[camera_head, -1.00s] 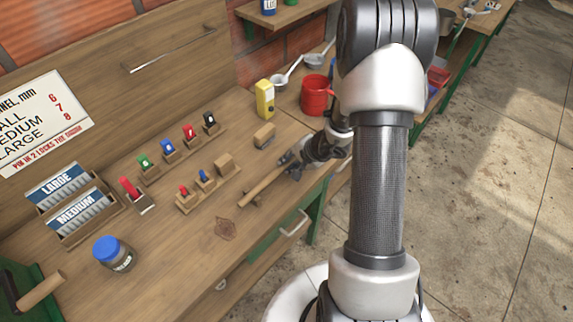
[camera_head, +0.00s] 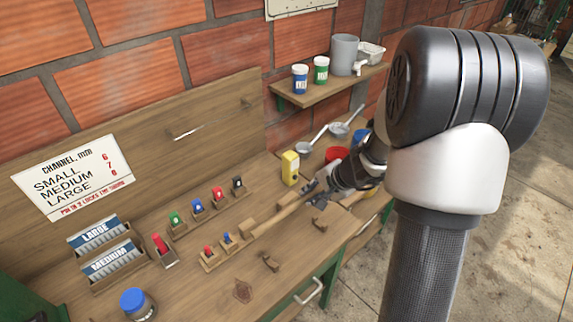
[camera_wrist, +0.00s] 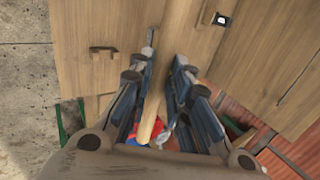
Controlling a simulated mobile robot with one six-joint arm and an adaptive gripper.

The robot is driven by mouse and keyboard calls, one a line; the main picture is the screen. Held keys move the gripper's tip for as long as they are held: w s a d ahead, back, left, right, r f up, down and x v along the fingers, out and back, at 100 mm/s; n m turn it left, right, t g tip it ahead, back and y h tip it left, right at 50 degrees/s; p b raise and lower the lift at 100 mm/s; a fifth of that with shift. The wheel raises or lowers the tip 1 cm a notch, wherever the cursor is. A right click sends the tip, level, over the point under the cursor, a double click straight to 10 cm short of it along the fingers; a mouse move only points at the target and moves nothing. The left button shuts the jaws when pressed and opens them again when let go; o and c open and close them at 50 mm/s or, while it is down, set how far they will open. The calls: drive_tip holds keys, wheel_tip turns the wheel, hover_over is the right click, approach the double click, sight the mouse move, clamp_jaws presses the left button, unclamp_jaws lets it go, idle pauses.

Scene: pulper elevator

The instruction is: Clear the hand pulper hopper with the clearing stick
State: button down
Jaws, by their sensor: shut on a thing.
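My gripper (camera_head: 314,190) is shut on the clearing stick (camera_head: 275,217), a pale wooden rod, near its right end. The stick is held above the bench, slanting down to the left in the head view. In the wrist view the stick (camera_wrist: 179,38) runs up between the two fingers of my gripper (camera_wrist: 161,75), and its near end shows below them. The hand pulper hopper cannot be made out in these frames.
The bench (camera_head: 205,290) holds several coloured tools in wooden holders, a blue-lidded jar (camera_head: 137,305), labelled LARGE and MEDIUM racks (camera_head: 112,262) and a yellow device (camera_head: 290,168). A shelf (camera_head: 325,88) with tubs is behind. The bench front is mostly clear.

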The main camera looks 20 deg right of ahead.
sight(289, 211)
drive_tip(key=a+f+n+b, duration=0.1)
drive_tip(key=a+n, duration=0.1)
drive_tip(key=a+f+n+g+y+b, duration=0.1)
drive_tip(key=a+n, duration=0.1)
drive_tip(key=a, duration=0.1)
drive_tip(key=a+f+n+y+b, duration=0.1)
drive_tip(key=a+f, duration=0.1)
drive_tip(key=shift+s+a+n+g, duration=0.2)
drive_tip(key=shift+s+n+g, duration=0.05)
drive_tip(key=shift+n+g, duration=0.15)
drive_tip(key=s+a+f+n+g+y+b, duration=0.2)
drive_tip(key=s+a+f+n+g+b, duration=0.1)
drive_tip(key=a+n, duration=0.4)
drive_tip(key=shift+s+a+f+n+g, duration=0.2)
drive_tip(key=shift+s+f+n+g, duration=0.65)
drive_tip(key=shift+s, duration=0.25)
